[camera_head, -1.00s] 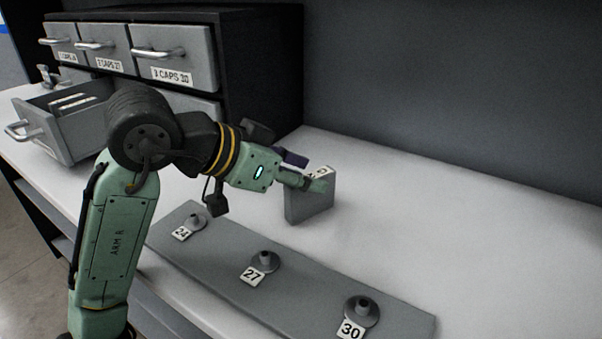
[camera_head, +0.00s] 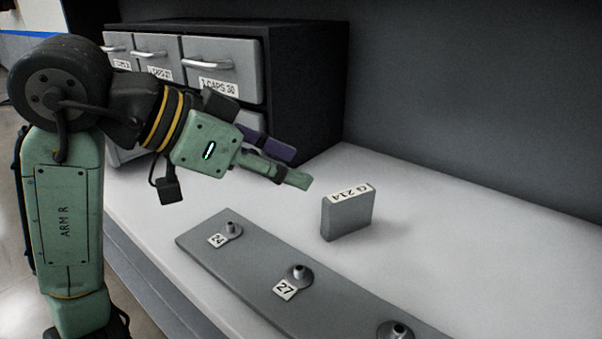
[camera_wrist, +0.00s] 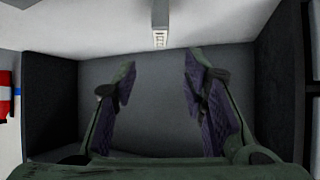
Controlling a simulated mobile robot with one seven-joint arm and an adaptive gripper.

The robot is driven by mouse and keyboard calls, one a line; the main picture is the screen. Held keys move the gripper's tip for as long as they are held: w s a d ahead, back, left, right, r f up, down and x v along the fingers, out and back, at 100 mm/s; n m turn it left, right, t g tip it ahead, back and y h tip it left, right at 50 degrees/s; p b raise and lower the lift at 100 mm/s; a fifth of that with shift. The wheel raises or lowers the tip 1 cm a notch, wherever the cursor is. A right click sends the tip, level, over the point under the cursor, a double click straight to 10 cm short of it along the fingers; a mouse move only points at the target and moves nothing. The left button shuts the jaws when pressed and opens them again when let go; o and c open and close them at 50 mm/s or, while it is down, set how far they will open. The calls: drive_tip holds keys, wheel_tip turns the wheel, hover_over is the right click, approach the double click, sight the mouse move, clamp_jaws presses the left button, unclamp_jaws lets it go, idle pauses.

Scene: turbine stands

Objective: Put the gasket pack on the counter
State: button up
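The gasket pack (camera_head: 346,216) is a small grey upright block with a white label reading "G 214" on its top edge. It stands on the white counter (camera_head: 480,235), apart from my gripper. My gripper (camera_head: 300,168) is up and to the left of the pack in the head view, with nothing between its fingers. In the wrist view the two fingers (camera_wrist: 158,95) are spread apart with purple pads. The labelled pack (camera_wrist: 160,38) shows beyond them at the top of that view.
A grey plate (camera_head: 255,265) with several pegs lies on the counter in front of the pack; tags 24 and 27 are readable. A dark drawer cabinet (camera_head: 310,85) stands at the back left. The counter right of the pack is clear.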

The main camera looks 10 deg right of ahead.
drive_tip(key=shift+s+a+r, duration=0.1)
drive_tip(key=shift+a+r, duration=0.1)
